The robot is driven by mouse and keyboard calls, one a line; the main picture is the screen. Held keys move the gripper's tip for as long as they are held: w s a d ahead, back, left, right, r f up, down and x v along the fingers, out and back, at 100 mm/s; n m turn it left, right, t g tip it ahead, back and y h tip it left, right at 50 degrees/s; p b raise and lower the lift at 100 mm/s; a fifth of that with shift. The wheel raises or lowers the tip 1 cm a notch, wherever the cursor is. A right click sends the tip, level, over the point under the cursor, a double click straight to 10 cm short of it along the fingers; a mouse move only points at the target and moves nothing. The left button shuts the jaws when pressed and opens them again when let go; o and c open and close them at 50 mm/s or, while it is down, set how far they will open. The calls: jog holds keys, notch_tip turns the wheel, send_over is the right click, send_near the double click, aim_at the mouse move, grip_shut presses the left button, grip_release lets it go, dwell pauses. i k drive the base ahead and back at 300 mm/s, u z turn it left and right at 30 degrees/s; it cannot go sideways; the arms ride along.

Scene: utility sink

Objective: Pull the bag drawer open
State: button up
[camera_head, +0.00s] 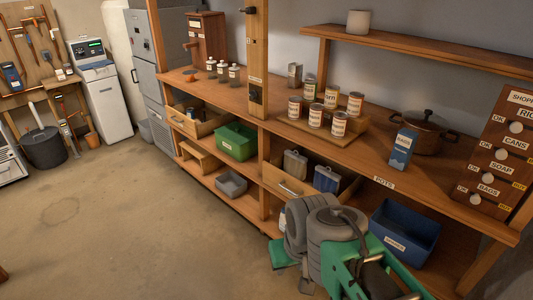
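A wooden drawer (272,182) with a metal handle (291,189) sits under the counter, just left of my arm. Its top is uncovered, and a grey item (295,164) and a blue item (327,179) show in or behind it. A second wooden drawer (183,124) with a handle sits farther left under the counter. I cannot read a label that tells which is the bag drawer. My arm's grey and green links fill the lower right, partly covering the nearer drawer's right end. I see no fingertips of my gripper.
A blue bin (404,232) stands on the lower shelf right of my arm. The counter (372,160) above holds several cans (338,123), a blue carton (402,149) and a brown pot (430,130). A green bin (236,141) stands between the drawers. The floor (150,230) at left is clear.

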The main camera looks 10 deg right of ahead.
aim_at(274, 175)
jog(key=i, duration=1.45)
jog(key=u, duration=1.85)
